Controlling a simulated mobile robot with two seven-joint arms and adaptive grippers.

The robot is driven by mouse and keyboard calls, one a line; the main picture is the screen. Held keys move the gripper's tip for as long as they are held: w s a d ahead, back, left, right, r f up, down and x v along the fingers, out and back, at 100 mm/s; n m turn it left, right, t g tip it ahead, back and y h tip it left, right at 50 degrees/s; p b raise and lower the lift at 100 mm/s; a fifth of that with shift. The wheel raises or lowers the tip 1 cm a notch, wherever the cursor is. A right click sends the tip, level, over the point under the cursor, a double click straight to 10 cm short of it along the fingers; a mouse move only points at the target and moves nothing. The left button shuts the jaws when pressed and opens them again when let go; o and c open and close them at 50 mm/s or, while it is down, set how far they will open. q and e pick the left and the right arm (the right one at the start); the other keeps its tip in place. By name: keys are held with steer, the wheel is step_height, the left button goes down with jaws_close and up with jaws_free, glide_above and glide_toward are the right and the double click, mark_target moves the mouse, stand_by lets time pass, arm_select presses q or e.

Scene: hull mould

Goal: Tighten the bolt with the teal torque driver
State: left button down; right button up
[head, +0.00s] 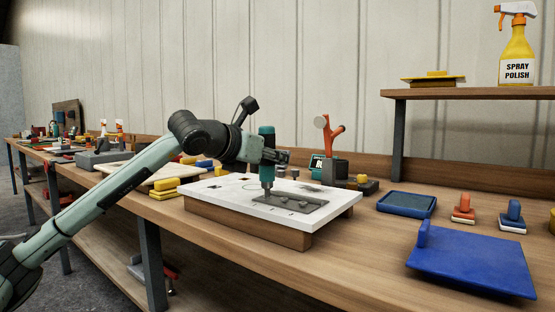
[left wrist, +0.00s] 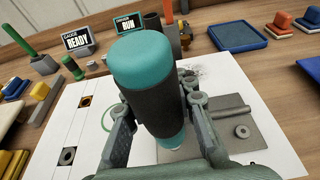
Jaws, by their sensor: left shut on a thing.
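The teal torque driver (head: 267,174) stands about upright in the head view, with a dark grip band and teal ends. My left gripper (head: 274,156) is shut around its middle. The left wrist view shows the driver (left wrist: 147,85) between the two fingers. Its lower end reaches down to a grey metal plate (head: 300,205) on a white board (head: 230,215). I cannot tell whether its tip touches the bolt; the bolt under it is hidden. A round grey piece (left wrist: 242,131) lies on the plate in the left wrist view. My right gripper is not in view.
Gauge displays reading READY (left wrist: 77,39) and RUN (left wrist: 128,23) stand behind the board. A blue tray (head: 405,204), a large blue float (head: 475,265) and small stamps (head: 463,209) lie to the right. Yellow blocks (head: 164,189) sit left.

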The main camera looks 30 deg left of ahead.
arm_select(q)
steer(key=shift+f+b, duration=0.2)
steer(key=shift+b, duration=0.15)
stand_by(0.5)
steer(key=shift+r, duration=0.15)
step_height(320, 180, up, 6)
steer(key=p, duration=0.4)
